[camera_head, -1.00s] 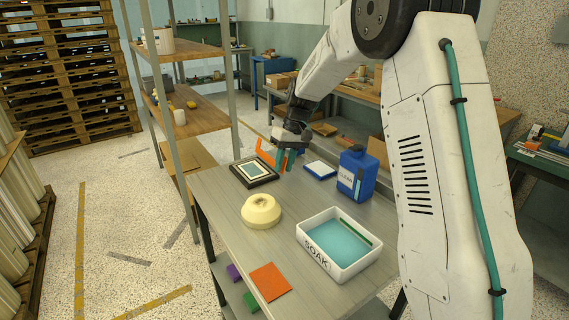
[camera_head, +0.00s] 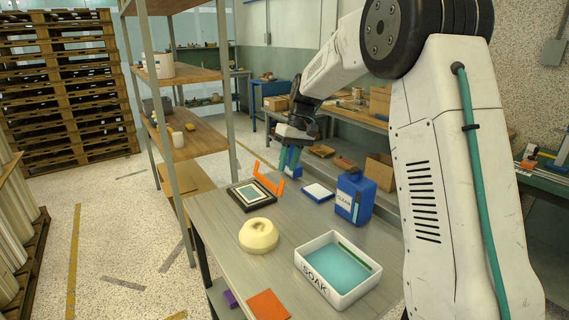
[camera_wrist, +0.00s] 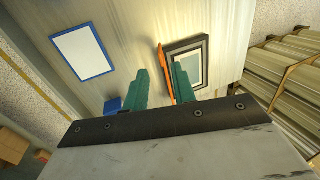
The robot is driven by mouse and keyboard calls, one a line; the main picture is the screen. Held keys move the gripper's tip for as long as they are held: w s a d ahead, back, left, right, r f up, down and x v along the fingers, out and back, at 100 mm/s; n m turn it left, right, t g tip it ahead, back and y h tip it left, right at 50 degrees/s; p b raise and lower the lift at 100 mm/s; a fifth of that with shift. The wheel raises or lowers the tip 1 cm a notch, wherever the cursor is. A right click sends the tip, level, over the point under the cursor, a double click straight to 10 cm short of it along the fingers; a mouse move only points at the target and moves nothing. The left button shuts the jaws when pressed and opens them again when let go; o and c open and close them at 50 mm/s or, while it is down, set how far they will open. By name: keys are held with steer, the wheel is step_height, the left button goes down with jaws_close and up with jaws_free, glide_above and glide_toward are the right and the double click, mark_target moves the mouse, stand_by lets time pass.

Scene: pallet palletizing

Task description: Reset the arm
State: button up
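My gripper (camera_head: 291,165) hangs above the far end of the grey workbench (camera_head: 216,216). In the wrist view its two teal fingers (camera_wrist: 160,82) stand apart with nothing visible held between them. A small blue patch shows beside the left finger; I cannot tell what it is. An orange bracket-like piece (camera_head: 268,180) stands at the dark-framed panel (camera_head: 239,199), below and left of the gripper. In the wrist view the orange piece (camera_wrist: 167,62) shows just beside the right finger, next to the frame (camera_wrist: 203,48).
A white blue-edged tile (camera_head: 317,192), a blue bottle (camera_head: 354,196), a cream round piece (camera_head: 259,236) and a white SOAK tray (camera_head: 326,290) stand on the bench. A shelf rack (camera_head: 185,88) stands at left. Stacked pallets (camera_head: 70,90) stand behind.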

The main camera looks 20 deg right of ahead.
steer(key=s+a+r+h, duration=0.1)
steer(key=s, duration=1.2)
steer(key=s+a+r+m+t+h, duration=0.1)
steer(key=s+a+r, duration=0.1)
steer(key=s, duration=1.2)
steer(key=s+a+r+m+t+h, duration=0.1)
steer(key=s, duration=1.3)
steer(key=shift+s+a+r, duration=0.25)
steer(key=shift+r, duration=0.05)
